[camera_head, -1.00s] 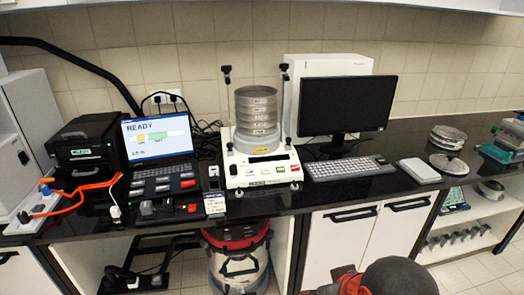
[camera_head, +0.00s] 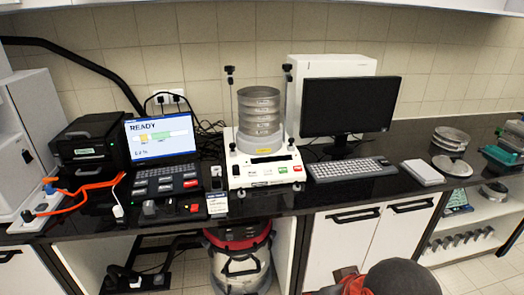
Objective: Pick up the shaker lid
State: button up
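A flat round silver disc with a small raised centre, which looks like the shaker lid (camera_head: 452,167), lies on the dark counter at the right. It is in front of a short stack of metal sieve rings (camera_head: 450,137). The sieve shaker (camera_head: 265,172) stands mid-counter with a stack of sieves (camera_head: 259,108) between two upright rods. No lid clamp is seen across the top of that stack. My gripper is not in view; only a dark rounded part and a red part of what looks like my arm show at the bottom edge, well apart from the lid.
A white box (camera_head: 422,172) lies left of the lid, with a keyboard (camera_head: 350,168) and monitor (camera_head: 350,105) further left. A green device (camera_head: 505,155) is right of the lid. Open shelves (camera_head: 480,222) lie below. A laptop (camera_head: 160,145) reading READY and a printer stand at left.

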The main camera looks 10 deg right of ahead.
aim_at(454, 166)
jog(key=z, duration=1.6)
jog(key=i+l, duration=0.1)
jog(key=i, duration=0.45)
